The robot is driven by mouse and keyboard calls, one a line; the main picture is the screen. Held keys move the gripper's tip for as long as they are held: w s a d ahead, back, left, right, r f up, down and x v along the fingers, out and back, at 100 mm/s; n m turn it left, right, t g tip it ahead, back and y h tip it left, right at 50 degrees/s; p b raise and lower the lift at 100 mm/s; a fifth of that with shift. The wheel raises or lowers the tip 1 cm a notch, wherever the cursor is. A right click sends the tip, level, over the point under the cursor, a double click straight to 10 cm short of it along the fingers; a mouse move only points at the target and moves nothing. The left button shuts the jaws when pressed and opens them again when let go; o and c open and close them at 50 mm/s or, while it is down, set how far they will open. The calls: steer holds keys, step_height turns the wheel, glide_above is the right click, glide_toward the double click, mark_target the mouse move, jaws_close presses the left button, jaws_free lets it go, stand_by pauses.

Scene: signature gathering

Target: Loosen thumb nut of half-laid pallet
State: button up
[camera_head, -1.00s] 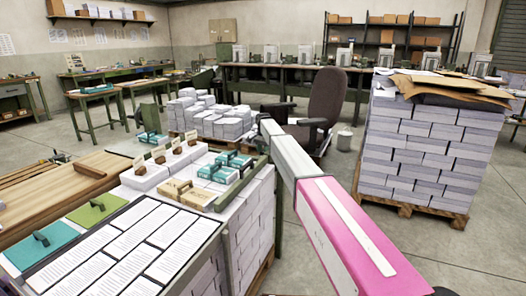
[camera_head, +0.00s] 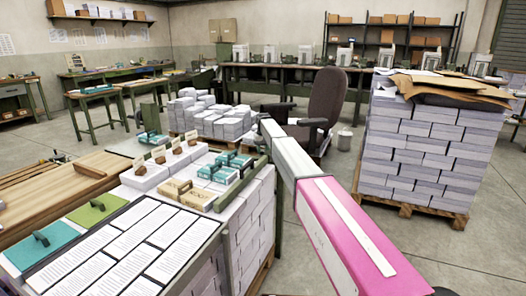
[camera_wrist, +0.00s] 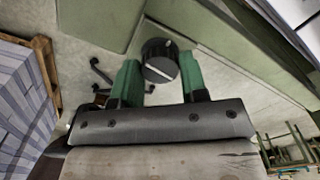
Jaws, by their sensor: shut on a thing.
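My gripper (camera_wrist: 160,76) shows in the wrist view with its two green fingers on either side of a round black thumb nut (camera_wrist: 157,50). It is shut on the nut, which has a pale line across its face. The nut sits against a flat grey-green metal part (camera_wrist: 205,62). In the head view the nut and my fingers cannot be made out; my white and pink arm reaches to the middle. A pallet with low, uneven paper stacks (camera_head: 212,122) stands at the back, left of the chair.
A tall paper stack (camera_head: 428,150) on a wooden pallet stands at right. A nearer stack (camera_head: 250,220) bears small boxes, left of my arm. An office chair (camera_head: 327,100) stands just beyond my arm. Open floor (camera_head: 480,245) lies at the lower right.

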mark_target(263, 151)
steer(key=shift+n, duration=1.1)
steer(key=o, duration=0.6)
steer(key=shift+o, duration=0.2)
step_height(263, 151, up, 11)
steer(key=shift+f, duration=0.1)
